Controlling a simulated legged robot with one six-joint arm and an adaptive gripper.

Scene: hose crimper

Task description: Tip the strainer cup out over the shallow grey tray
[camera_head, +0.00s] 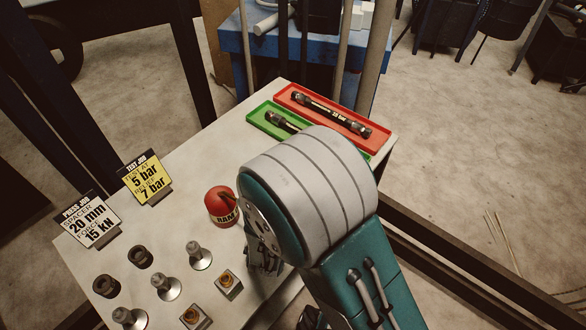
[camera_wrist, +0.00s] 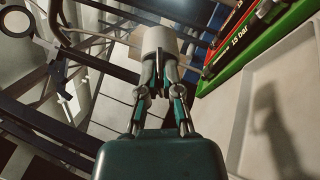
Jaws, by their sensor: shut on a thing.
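My gripper (camera_wrist: 160,88) is shut on a pale grey cylindrical cup (camera_wrist: 160,42), which I take as the strainer cup. The cup stands out past the fingertips in the wrist view. Its mouth and contents do not show, and I cannot tell how far it is tilted. A shallow pale grey tray (camera_wrist: 244,142) with a low rim lies at the right of the wrist view, apart from the cup. A dark shadow falls across its floor. In the head view my arm hides the cup and the tray.
On the bench (camera_head: 190,165) stand a red tray (camera_head: 352,134), a green tray (camera_head: 262,109), a red dome (camera_head: 220,204), and yellow (camera_head: 147,180) and white (camera_head: 91,219) sign cards. Several metal fittings (camera_head: 168,286) crowd the front left. A blue table (camera_head: 233,45) is behind.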

